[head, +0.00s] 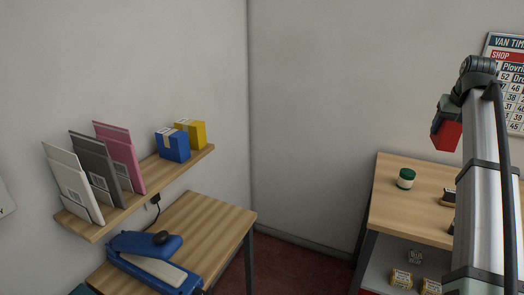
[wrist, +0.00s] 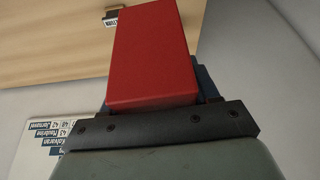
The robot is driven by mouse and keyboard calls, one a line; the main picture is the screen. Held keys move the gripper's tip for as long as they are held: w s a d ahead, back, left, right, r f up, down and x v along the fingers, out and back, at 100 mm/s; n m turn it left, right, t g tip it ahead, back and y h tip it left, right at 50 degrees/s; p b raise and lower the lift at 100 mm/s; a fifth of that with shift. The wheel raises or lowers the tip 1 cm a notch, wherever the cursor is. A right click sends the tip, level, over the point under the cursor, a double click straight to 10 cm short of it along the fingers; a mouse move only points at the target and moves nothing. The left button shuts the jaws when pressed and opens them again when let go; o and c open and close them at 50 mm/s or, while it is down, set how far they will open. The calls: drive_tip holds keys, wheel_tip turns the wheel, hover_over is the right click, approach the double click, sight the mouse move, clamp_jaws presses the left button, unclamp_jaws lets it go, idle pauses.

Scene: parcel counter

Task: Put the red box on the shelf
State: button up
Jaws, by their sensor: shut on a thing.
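The red box (head: 446,136) is held up in the air at the right in the head view, in front of the back wall and above the right counter. In the wrist view the red box (wrist: 152,55) fills the middle, between the fingers. My gripper (head: 437,126) is shut on it; its fingers are mostly hidden behind the box in the wrist view (wrist: 155,95). The wooden wall shelf (head: 148,182) is at the left in the head view, far from my gripper. It bears a blue box (head: 173,146), a yellow box (head: 191,134) and upright envelopes in pink (head: 120,160), grey (head: 96,165) and white (head: 72,183).
A desk (head: 215,222) with a blue device (head: 150,260) stands below the shelf. The right counter (head: 420,205) bears a green-lidded jar (head: 405,178) and a small dark item (head: 448,197). The shelf's front edge between envelopes and blue box is bare.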

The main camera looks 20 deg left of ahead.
wheel_tip(320, 180, up, 6)
drive_tip(key=shift+w+f, duration=0.1)
drive_tip(key=shift+f, duration=0.1)
drive_tip(key=s+a+n+g+y, duration=0.1)
drive_tip(key=s+a+n, duration=0.2)
drive_tip(key=a, duration=1.3)
drive_tip(key=s+a+n+y, duration=0.1)
drive_tip(key=s+a+n, duration=0.15)
drive_tip(key=a, duration=1.25)
drive_tip(key=s+a+n+g+y, duration=0.1)
drive_tip(key=s+a+n, duration=0.15)
drive_tip(key=a, duration=1.35)
drive_tip(key=n+g+y, duration=0.1)
drive_tip(key=n+g, duration=0.1)
drive_tip(key=n, duration=0.7)
hover_over(155, 171)
wheel_tip(155, 171, down, 4)
drive_tip(key=shift+w+f, duration=0.1)
drive_tip(key=shift+f, duration=5.55)
drive_tip(key=shift+f, duration=0.15)
